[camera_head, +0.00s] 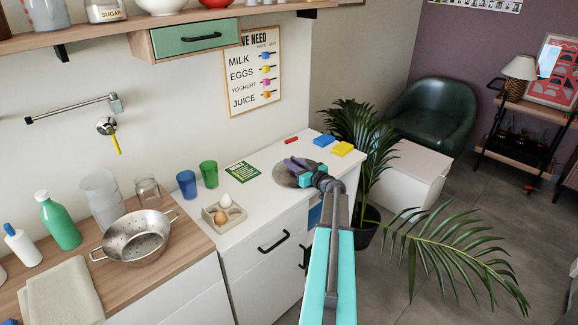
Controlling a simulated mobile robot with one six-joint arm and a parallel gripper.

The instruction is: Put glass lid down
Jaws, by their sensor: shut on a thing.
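My gripper (290,164) is over the white counter (268,158) at its right end. It is shut on the glass lid (282,180), a round, greyish, see-through disc just under the fingers. The fingers and wrist cover part of the lid, so its knob is hidden. The lid looks roughly level and at or very near the counter top; I cannot tell whether it touches.
A green card (242,172), blue cup (186,184), green cup (209,174) and egg tray (224,216) stand left of the lid. Blue (324,140) and yellow (342,149) blocks lie behind. A plant (365,150) borders the counter's right edge.

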